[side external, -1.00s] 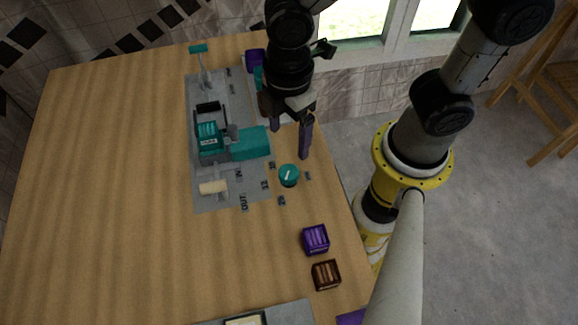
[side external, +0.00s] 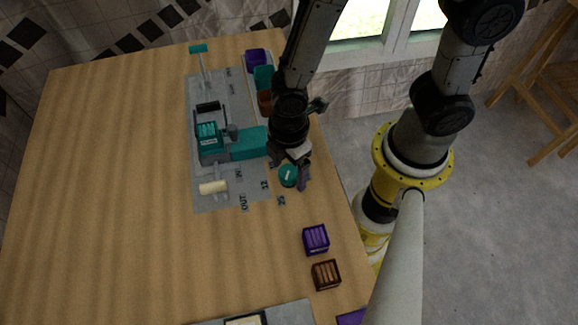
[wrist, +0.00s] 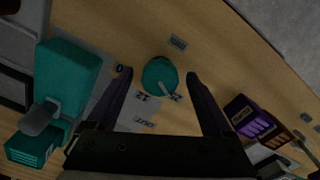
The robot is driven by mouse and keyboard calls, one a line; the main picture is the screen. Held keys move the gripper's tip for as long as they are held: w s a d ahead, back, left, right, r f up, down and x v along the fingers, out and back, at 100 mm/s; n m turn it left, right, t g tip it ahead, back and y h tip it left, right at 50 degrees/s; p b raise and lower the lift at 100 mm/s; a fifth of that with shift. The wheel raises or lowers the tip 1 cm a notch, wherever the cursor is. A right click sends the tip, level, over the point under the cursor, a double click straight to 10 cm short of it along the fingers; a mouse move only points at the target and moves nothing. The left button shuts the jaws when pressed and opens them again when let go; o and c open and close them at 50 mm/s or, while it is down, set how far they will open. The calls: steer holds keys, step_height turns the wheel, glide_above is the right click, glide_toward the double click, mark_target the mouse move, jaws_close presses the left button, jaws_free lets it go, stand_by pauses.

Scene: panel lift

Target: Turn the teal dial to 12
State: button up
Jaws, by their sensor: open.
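The teal dial (side external: 287,176) is a round knob with a white mark, near the table's right edge in the side view. My gripper (side external: 290,170) is open above or around the dial, one finger on each side. Its fingertips (wrist: 159,75) show no clear contact, and I cannot tell their exact height.
A grey panel (side external: 232,190) with a teal block and levers lies left of the dial. A purple crate (side external: 316,239) and a brown crate (side external: 326,274) stand in front. Purple, teal and brown bins (side external: 257,61) are behind. The table's left side is clear.

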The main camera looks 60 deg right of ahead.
steer(key=c, duration=1.3)
jaws_close()
steer(key=shift+m, duration=0.3)
steer(key=m, duration=1.1)
steer(key=o, duration=1.3)
jaws_free()
